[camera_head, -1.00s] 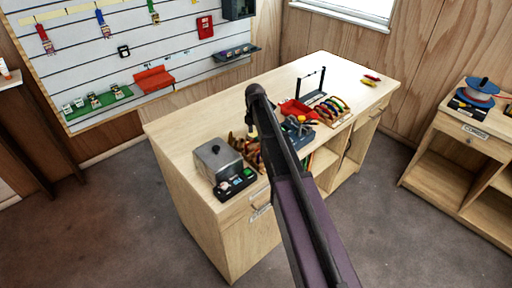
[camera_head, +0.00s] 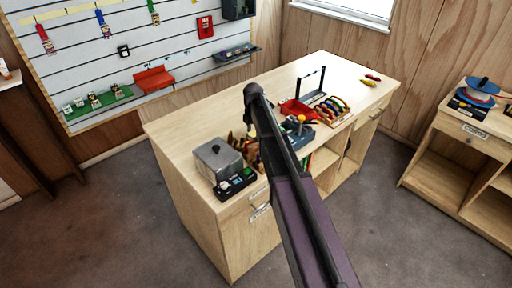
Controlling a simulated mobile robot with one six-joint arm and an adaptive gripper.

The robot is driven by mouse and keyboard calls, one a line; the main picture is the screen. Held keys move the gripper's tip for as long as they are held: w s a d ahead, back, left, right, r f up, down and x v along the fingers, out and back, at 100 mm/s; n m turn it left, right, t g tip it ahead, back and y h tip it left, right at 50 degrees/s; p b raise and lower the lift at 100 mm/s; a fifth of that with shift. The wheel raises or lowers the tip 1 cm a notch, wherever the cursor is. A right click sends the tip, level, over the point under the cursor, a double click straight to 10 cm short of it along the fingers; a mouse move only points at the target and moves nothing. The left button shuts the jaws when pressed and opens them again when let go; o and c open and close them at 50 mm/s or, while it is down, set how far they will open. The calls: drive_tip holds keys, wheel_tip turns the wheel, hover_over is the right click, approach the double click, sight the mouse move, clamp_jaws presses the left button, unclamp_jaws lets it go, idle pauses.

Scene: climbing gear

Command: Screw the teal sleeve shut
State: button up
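My arm reaches up over the workbench (camera_head: 180,130) from the bottom of the head view and bends down at its far end. My gripper (camera_head: 251,130) is small and mostly hidden behind the arm, above the bench's middle. I cannot tell whether its fingers are open or shut, or on what. I cannot make out the teal sleeve for sure. A black tray (camera_head: 237,186) at the near left of the bench holds small pale and greenish pieces, too small to identify. Part of the bench behind my arm is hidden.
A grey lidded box (camera_head: 215,158) stands beside the black tray. A red tray (camera_head: 295,108), a rack of colourful gear (camera_head: 332,108) and a black frame (camera_head: 311,86) stand farther right. The bench's left rear is clear.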

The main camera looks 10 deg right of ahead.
drive_tip(key=shift+w+f+b, duration=0.1)
drive_tip(key=shift+f+b, duration=0.85)
drive_tip(key=shift+f, duration=0.1)
drive_tip(key=shift+r, duration=0.1)
drive_tip(key=shift+s+d, duration=0.25)
drive_tip(key=shift+s, duration=0.2)
drive_tip(key=shift+s+d, duration=0.2)
drive_tip(key=shift+s, duration=0.25)
drive_tip(key=shift+r, duration=0.1)
wheel_tip(320, 180, up, 10)
drive_tip(key=p, duration=1)
